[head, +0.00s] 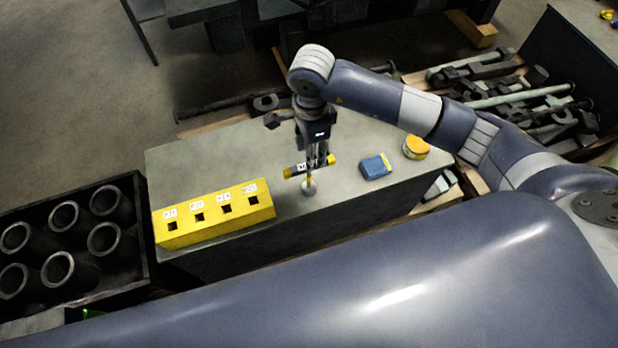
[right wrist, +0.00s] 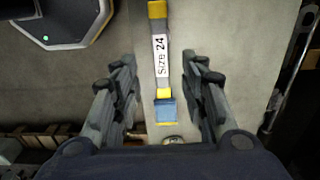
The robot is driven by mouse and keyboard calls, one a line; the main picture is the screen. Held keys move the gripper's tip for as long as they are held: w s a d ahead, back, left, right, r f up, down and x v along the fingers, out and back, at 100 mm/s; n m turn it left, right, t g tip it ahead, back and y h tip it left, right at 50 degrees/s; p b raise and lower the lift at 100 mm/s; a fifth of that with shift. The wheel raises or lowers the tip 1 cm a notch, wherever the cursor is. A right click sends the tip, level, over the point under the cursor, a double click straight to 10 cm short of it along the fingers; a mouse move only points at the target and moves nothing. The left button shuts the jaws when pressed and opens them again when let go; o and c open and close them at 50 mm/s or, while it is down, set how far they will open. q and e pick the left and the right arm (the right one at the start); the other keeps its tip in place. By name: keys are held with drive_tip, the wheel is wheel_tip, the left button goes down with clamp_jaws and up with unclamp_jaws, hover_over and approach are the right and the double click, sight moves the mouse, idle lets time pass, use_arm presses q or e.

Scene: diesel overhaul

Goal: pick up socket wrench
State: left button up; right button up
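The socket wrench (head: 307,168) is a dark bar with yellow bands and a white label, over the grey bench top. In the right wrist view the wrench (right wrist: 161,55) reads "Size 24" and runs lengthwise between the finger lines. My right gripper (head: 318,160) points down at the wrench. In the right wrist view the fingers of the gripper (right wrist: 160,85) are spread, with a gap on both sides of the wrench. A small pale round piece (head: 309,188) shows just below the bar. My left gripper is out of view.
A yellow block (head: 215,215) with labelled square holes stands at the bench's left front. A blue box (head: 375,166) and a yellow round tin (head: 415,147) are to the right. A dark crate (head: 141,215) of cylinders is left. Bench top (head: 200,155) behind the block is clear.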

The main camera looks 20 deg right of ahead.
drive_tip(key=p, duration=0.1)
hover_over(309, 179)
drive_tip(key=f, duration=0.7)
drive_tip(key=shift+w+d+f, duration=0.1)
drive_tip(key=shift+w+f, duration=0.05)
drive_tip(key=shift+w, duration=0.2)
clamp_jaws()
